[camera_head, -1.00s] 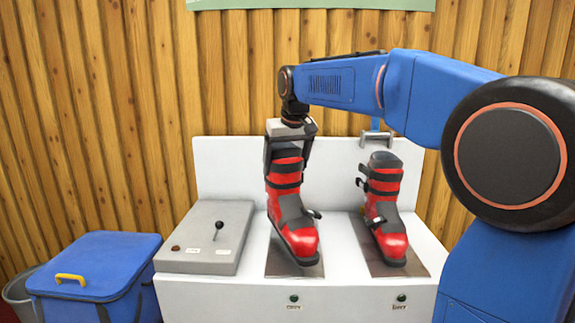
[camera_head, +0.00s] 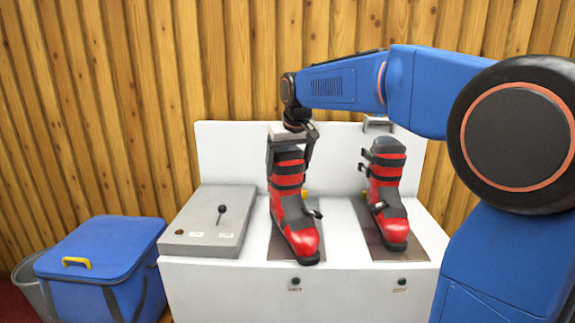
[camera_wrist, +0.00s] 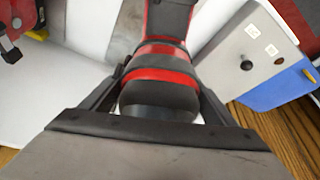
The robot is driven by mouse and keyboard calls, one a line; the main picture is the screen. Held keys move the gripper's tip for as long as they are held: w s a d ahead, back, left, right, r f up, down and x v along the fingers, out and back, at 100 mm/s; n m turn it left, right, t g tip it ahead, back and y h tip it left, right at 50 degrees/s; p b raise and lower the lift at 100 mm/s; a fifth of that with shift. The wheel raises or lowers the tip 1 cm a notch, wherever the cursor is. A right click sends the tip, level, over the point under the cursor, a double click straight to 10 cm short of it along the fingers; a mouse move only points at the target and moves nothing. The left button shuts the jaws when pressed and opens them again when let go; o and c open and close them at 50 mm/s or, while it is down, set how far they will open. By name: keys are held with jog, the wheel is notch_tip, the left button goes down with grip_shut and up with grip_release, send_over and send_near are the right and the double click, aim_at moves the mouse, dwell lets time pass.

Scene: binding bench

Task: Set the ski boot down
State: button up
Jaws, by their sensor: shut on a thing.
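The ski boot (camera_head: 300,234), red with black straps and a grey tongue, is upright at the left plate of the white bench, its toe towards the front. My gripper (camera_head: 291,151) is shut on its upper cuff from above. In the wrist view the boot (camera_wrist: 163,75) sits between the two fingers, and my gripper (camera_wrist: 158,112) shows at the bottom. A second red boot (camera_head: 391,224) stands on the right plate (camera_head: 407,245).
A grey control box (camera_head: 200,239) with a black-knobbed lever is left of the held boot. A blue cooler (camera_head: 95,262) with a yellow handle stands on the floor at the left, beside a grey bin (camera_head: 33,285). The bench's white back panel (camera_head: 235,155) rises behind the boots.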

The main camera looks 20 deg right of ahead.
aim_at(293, 154)
jog(key=o, duration=2.1)
jog(key=v, duration=1.2)
jog(key=shift+r, duration=0.1)
